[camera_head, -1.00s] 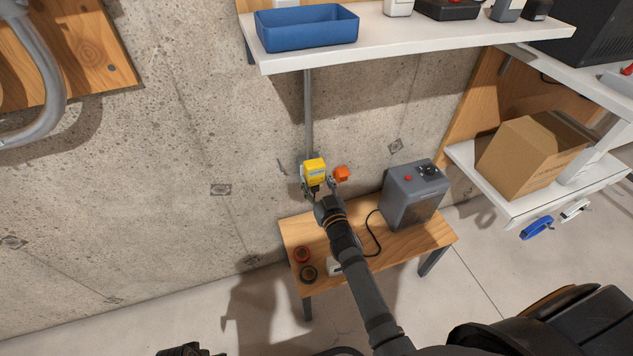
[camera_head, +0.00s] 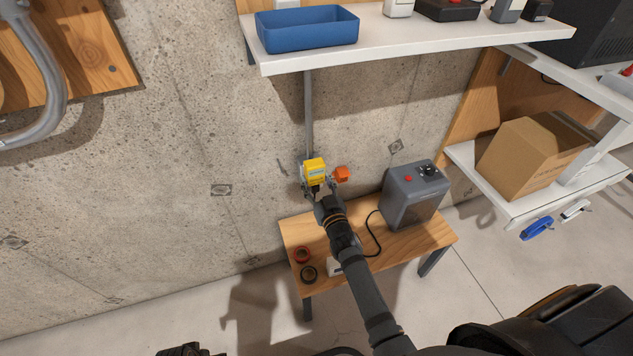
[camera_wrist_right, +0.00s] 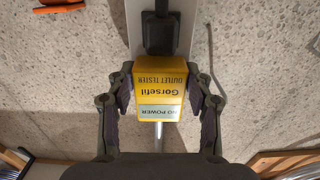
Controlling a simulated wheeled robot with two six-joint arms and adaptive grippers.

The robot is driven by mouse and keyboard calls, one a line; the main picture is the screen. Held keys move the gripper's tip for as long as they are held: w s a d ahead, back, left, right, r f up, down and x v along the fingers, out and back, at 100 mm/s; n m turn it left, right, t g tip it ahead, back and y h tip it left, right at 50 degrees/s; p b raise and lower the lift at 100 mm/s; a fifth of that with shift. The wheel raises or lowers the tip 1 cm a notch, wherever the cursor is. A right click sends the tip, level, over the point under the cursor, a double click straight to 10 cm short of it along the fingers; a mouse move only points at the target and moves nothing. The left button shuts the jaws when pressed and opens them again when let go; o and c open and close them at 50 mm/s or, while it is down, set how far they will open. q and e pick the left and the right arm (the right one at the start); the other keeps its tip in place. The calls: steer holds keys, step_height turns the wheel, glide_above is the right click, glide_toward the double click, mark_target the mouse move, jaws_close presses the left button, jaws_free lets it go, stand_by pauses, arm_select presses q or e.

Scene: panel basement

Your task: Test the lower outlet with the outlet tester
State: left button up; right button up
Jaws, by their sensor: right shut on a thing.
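The yellow outlet tester (camera_head: 314,167) is in front of the concrete wall, below the grey conduit. My right gripper (camera_head: 316,184) is shut on it. In the right wrist view the tester (camera_wrist_right: 160,88) sits between the two fingers of that gripper (camera_wrist_right: 160,97), and its label reads NO POWER, upside down. The white outlet plate (camera_wrist_right: 181,18) lies behind it, with a black plug (camera_wrist_right: 158,35) on the plate just beside the tester. The tester hides its own prongs and the socket behind it, so I cannot tell how far in it sits. A dark part, perhaps my left gripper (camera_head: 190,350), shows at the bottom edge.
An orange block (camera_head: 341,174) is close right of the tester. A wooden bench (camera_head: 430,240) below bears a grey box with a red button (camera_head: 412,195), a black cord and tape rolls (camera_head: 303,254). A white shelf (camera_head: 420,42) with a blue tray (camera_head: 307,30) overhangs above.

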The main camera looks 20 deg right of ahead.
steer(key=o, duration=1.6)
steer(key=shift+o, duration=0.2)
steer(key=shift+s, duration=0.15)
steer(key=s, duration=1.1)
steer(key=shift+s+d, duration=0.2)
steer(key=shift+s, duration=0.15)
